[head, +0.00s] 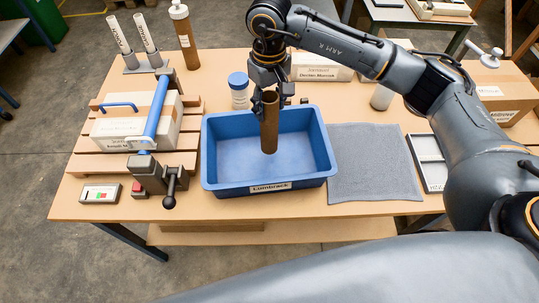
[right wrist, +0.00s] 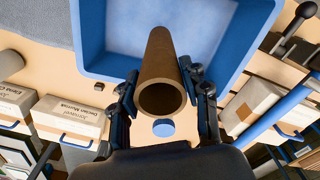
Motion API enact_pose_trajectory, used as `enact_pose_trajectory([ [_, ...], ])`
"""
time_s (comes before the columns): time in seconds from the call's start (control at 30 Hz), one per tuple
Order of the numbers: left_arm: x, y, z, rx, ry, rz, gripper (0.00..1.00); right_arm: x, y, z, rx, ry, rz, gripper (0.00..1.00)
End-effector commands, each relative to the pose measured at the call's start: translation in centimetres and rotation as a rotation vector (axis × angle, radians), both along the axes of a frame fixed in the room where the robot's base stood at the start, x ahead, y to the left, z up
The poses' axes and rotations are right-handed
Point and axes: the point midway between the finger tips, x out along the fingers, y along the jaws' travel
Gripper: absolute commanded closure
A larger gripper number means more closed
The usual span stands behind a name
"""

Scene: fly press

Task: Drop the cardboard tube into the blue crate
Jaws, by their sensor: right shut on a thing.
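My right gripper (head: 268,92) is shut on the brown cardboard tube (head: 269,130). The tube hangs nearly upright over the blue crate (head: 222,188), its lower end within the crate's outline in the head view. In the right wrist view the tube (right wrist: 160,62) sits between the two fingers of the gripper (right wrist: 166,92), its open near end facing the camera. The blue crate (right wrist: 90,35) lies beyond it. Only the crate's empty blue floor shows; the tube hides part of it. A label reading "Lumbrack" is on the crate's front. My left gripper is not in view.
A grey mat (head: 372,165) lies right of the crate, with a white tray (head: 428,160) beyond it. A blue-lidded jar (head: 239,95) stands behind the crate.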

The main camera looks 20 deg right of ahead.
Motion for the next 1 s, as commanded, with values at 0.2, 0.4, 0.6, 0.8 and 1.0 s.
enact_pose_trajectory([
  [0.2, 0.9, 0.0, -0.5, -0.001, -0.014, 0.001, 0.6, -0.1, 0.0, -2.8, 0.001, 0.004, -0.001, 0.91],
  [0.4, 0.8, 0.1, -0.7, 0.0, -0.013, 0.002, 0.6, -0.1, 0.0, -4.1, 0.0, 0.002, 0.0, 0.91],
  [0.6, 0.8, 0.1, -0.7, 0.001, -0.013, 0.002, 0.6, 0.0, 0.0, -4.3, 0.001, 0.0, 0.0, 0.91],
  [0.8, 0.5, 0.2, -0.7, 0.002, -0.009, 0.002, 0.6, 0.0, 0.0, -4.2, 0.001, 0.0, 0.0, 0.4],
  [1.0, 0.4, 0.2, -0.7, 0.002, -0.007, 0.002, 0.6, 0.0, 0.0, -4.2, 0.001, 0.0, 0.0, 0.28],
])
